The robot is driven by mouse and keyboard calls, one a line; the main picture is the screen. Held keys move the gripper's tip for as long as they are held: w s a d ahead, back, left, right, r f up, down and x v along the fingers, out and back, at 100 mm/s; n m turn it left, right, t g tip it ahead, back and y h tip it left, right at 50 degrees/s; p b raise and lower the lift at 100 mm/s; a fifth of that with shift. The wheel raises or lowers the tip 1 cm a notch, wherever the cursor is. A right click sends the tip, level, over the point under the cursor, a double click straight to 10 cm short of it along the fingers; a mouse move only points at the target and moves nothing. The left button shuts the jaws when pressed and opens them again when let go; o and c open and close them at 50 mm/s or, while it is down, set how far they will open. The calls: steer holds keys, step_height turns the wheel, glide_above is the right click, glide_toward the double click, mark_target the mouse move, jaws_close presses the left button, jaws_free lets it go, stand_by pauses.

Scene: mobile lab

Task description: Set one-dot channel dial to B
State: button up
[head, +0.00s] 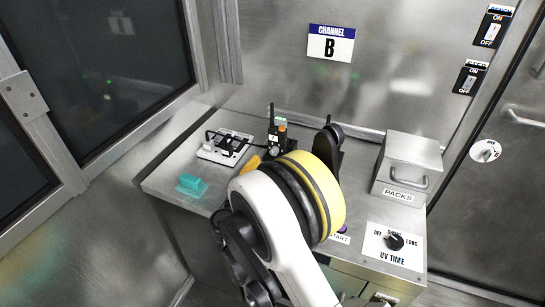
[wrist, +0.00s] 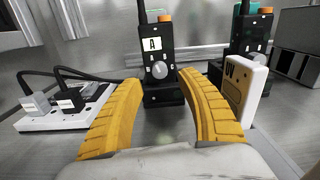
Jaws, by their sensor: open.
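A black handheld radio (wrist: 157,22) stands upright in a black base, with an orange cap and a stub antenna. Its small white display reads A. A round grey dial (wrist: 160,71) is on its front below the display. Dot marks are too small to tell. The same radio (head: 273,141) shows in the head view beyond my arm. My gripper (wrist: 162,88) is open and empty, its yellow fingers apart to the left and right of the dial, seemingly not touching it. In the head view only one yellow fingertip shows clearly. A sign (head: 331,47) on the wall reads CHANNEL B.
A second black radio (wrist: 247,38) stands to the right. A white UV-marked device (wrist: 246,84) is close to the right finger. A power strip (wrist: 62,117) with plugs and cables lies left. A teal object (head: 192,185), a PACKS box (head: 410,165) and a UV TIME dial (head: 395,241) are on the counter.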

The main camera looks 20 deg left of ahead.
mark_target(273, 153)
steer(key=w+b, duration=0.1)
steer(key=w, duration=0.4)
steer(key=shift+d, duration=0.15)
steer(key=shift+c, duration=0.4)
jaws_close()
